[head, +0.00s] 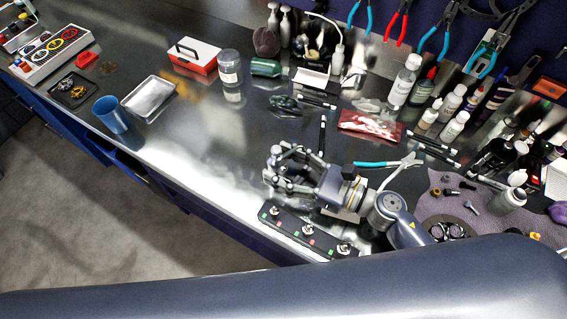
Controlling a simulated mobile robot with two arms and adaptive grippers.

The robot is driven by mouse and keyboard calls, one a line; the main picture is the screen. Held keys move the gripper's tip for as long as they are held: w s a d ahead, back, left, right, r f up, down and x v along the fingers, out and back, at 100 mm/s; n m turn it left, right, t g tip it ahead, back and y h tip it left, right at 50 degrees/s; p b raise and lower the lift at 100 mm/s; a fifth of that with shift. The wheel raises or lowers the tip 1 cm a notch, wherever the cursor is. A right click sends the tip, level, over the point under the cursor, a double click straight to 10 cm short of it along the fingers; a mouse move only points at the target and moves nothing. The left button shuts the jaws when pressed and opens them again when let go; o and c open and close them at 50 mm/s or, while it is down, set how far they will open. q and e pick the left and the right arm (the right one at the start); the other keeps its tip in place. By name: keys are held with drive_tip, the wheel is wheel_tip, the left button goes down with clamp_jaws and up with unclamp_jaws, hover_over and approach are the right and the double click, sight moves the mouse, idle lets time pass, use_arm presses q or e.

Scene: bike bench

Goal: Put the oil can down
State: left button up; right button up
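My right gripper (274,168) is over the front part of the metal bench, beside a dark strip with several toggle switches (310,236). Its fingers are spread and I see nothing between them. I cannot pick out the oil can with certainty. A pale container with a thin curved spout (337,55) stands at the back of the bench, well away from the gripper, and may be it. My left gripper is not in view.
Blue-handled pliers (378,164) lie just right of the gripper. A red tray (371,126) lies behind it, and several bottles (404,80) stand at the back right. A blue cup (111,115) stands at the left. The bench left of the gripper is clear.

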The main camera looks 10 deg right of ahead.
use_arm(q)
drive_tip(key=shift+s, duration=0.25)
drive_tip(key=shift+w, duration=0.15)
use_arm(e)
drive_tip(key=shift+r, duration=0.2)
drive_tip(key=b+v, duration=0.4)
drive_tip(key=v, duration=0.7)
drive_tip(key=shift+a+f, duration=0.1)
drive_tip(key=shift+f, duration=0.1)
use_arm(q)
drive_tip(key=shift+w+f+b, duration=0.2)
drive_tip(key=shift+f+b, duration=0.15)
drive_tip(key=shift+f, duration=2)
use_arm(e)
drive_tip(key=shift+s+d+r, duration=0.15)
drive_tip(key=shift+s+d, duration=0.15)
drive_tip(key=shift+d, duration=0.2)
